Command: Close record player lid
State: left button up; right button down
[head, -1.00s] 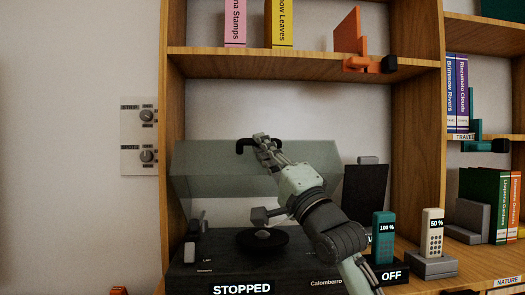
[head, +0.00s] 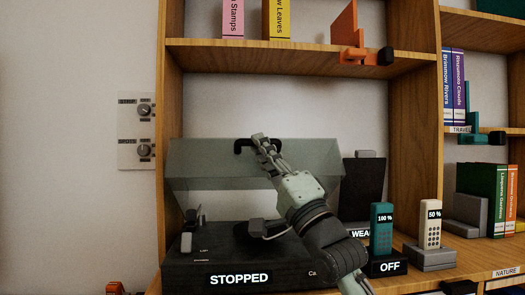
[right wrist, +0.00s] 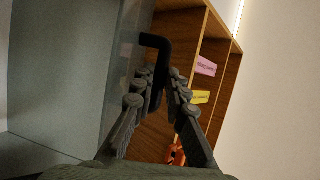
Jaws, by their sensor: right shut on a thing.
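The record player (head: 185,276) stands on the wooden shelf, its front reading STOPPED. Its see-through grey lid (head: 210,162) is raised and tilted above the deck. A black handle (head: 240,146) sits at the lid's upper edge. My right gripper (head: 261,144) reaches up to it and is shut on the handle. In the right wrist view, the handle (right wrist: 154,42) passes between the fingers (right wrist: 160,82), beside the lid panel (right wrist: 65,75). My right arm hides part of the deck and the platter. My left gripper is not in view.
A teal remote marked 100 % (head: 381,225) and a pale remote marked 50 % (head: 430,225) stand right of my arm. A dark upright panel (head: 364,185) is behind. An orange bookend (head: 350,35) is on the upper shelf. Wall knobs (head: 144,130) are left.

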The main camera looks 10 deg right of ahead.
jog(key=c, duration=1.8)
grip_release()
jog(key=shift+f, duration=0.1)
jog(key=v, duration=1.1)
jog(key=shift+s+d+f, duration=0.2)
jog(key=shift+s, duration=0.15)
jog(key=shift+c, duration=0.5)
